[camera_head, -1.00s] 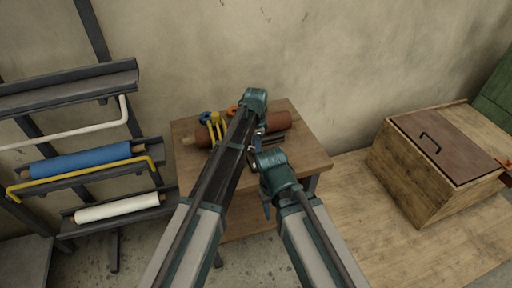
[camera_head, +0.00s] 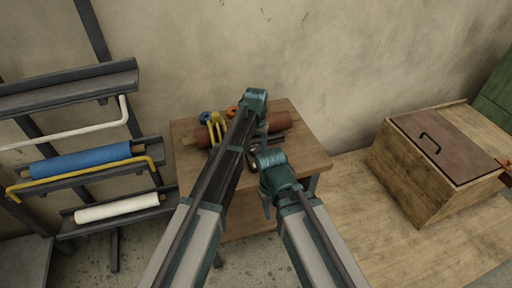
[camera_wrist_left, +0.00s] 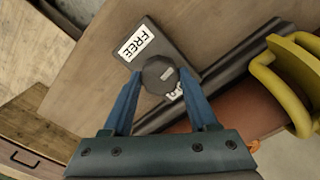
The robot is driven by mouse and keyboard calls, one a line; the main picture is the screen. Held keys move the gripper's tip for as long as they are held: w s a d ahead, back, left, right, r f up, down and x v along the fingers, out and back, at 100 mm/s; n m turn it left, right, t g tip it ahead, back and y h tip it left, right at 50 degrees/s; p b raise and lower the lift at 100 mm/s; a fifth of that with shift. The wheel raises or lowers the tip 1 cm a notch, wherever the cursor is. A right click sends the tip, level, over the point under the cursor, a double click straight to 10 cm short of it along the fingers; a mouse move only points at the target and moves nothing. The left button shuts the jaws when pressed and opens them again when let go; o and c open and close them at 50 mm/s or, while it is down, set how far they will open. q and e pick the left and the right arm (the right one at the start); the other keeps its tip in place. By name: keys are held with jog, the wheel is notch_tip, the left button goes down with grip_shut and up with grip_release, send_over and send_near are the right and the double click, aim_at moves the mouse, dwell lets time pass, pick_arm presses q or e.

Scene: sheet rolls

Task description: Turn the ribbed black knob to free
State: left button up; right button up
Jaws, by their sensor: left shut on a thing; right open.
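The black knob (camera_wrist_left: 157,76) sits on a dark plate (camera_wrist_left: 178,43) in the left wrist view. A white label reading FREE (camera_wrist_left: 137,43) is at the knob's upper left. A second label (camera_wrist_left: 174,93) at its lower right is partly hidden. A small pale mark shows on the knob's right half, towards neither label clearly. My left gripper (camera_wrist_left: 161,73) is shut on the knob, one blue finger on each side. In the head view my left gripper (camera_head: 262,128) is over the small wooden table; the knob is hard to make out there. My right gripper (camera_head: 266,207) is open and lower, near the table's front.
A reddish-brown roll (camera_head: 279,121) and yellow clamp (camera_head: 216,128) lie on the table (camera_head: 310,150). A rack with a blue roll (camera_head: 80,160) and white roll (camera_head: 117,207) stands left. A wooden box (camera_head: 410,181) stands right, on a bench with bare space.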

pick_arm(q)
jog(key=n, duration=0.4)
jog(key=shift+n, duration=0.3)
jog(key=n, duration=0.3)
jog(key=shift+n, duration=0.3)
jog(key=n, duration=0.4)
jog(key=shift+n, duration=2.1)
jog(key=o, duration=1.4)
jog(key=shift+r, duration=0.1)
